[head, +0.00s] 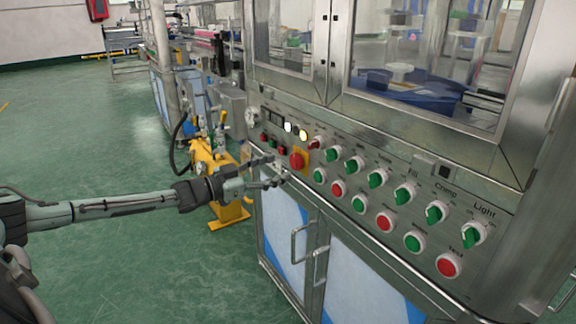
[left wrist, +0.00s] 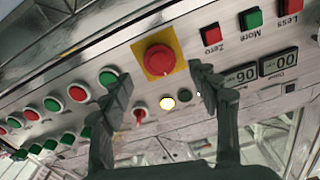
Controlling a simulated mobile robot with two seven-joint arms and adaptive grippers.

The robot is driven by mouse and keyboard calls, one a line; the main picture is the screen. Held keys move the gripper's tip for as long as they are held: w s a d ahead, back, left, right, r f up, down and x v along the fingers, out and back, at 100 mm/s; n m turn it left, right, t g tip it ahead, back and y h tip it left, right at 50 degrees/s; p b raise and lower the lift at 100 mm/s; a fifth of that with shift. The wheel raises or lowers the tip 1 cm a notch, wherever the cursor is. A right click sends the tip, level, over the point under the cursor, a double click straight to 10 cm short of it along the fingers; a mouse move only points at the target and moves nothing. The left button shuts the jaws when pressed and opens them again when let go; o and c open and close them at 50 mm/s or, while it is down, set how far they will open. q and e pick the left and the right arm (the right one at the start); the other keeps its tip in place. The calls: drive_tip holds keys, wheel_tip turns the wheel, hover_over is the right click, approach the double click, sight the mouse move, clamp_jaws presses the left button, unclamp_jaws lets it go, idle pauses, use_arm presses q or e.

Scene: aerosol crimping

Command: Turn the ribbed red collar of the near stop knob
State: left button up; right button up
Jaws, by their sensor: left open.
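The red stop knob (head: 297,160) sits on a square yellow plate on the steel control panel, towards its left end. In the left wrist view the knob (left wrist: 158,58) faces me on the yellow plate (left wrist: 178,45); ribs on its collar are too small to make out. My left gripper (head: 276,170) is open just left of the knob in the head view. In the left wrist view its fingers (left wrist: 162,90) are spread, one lower left and one lower right of the knob, with nothing between them. My right gripper is not in view.
Green switches (head: 376,179) and red and green buttons (head: 384,221) line the panel right of the knob. Lit indicators (head: 303,134) and small displays (left wrist: 262,70) are close by. Cabinet handles (head: 320,266) stick out below. A yellow machine (head: 212,172) stands left, behind my arm.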

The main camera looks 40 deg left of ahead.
sight(293, 163)
use_arm(q)
drive_tip(key=x, duration=0.3)
drive_tip(key=shift+w+d, duration=0.1)
drive_tip(key=shift+w, duration=0.1)
drive_tip(key=shift+w+d, duration=0.2)
drive_tip(key=shift+w, duration=0.3)
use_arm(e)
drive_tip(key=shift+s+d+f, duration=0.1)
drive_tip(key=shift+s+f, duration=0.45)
use_arm(q)
drive_tip(key=shift+c, duration=0.5)
